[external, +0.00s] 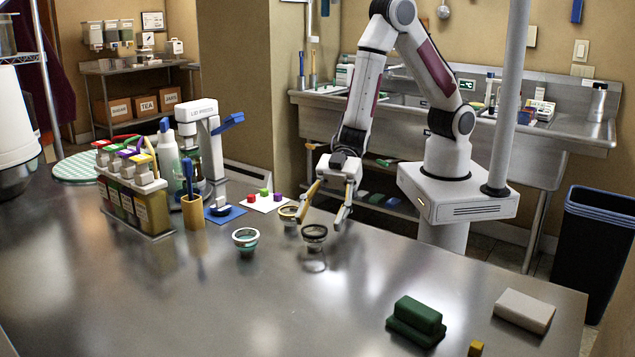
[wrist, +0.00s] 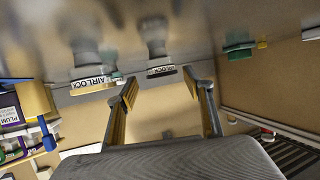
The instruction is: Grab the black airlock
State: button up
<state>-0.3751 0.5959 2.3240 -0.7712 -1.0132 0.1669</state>
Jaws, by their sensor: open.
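The black airlock (external: 314,234) is a small cup with a black rim standing on the steel counter in the external view. A white-rimmed airlock (external: 246,240) stands to its left, and a tan-rimmed one (external: 290,214) is just behind it, partly hidden by a finger. My gripper (external: 322,220) is low over the counter, open and empty, its fingers pointing down just behind the black airlock. In the wrist view, my open gripper (wrist: 168,88) has an airlock label (wrist: 161,71) beyond the gap between its fingers. Another airlock label (wrist: 92,83) is left of the fingers. Which airlocks these belong to is unclear.
A bottle rack (external: 135,200), a tan tool cup (external: 193,212) and a lid press (external: 205,140) stand at the left. Small coloured cubes lie on a white sheet (external: 264,203) behind the airlocks. Green blocks (external: 417,318) and a pale block (external: 524,311) lie front right. The front middle counter is clear.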

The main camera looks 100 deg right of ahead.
aim_at(315, 240)
jog(key=shift+s+f+x, duration=0.1)
jog(key=shift+f+x, duration=0.05)
jog(key=shift+x, duration=1.15)
jog(key=shift+s+f+x, duration=0.1)
jog(key=shift+x, duration=1.2)
jog(key=c, duration=1)
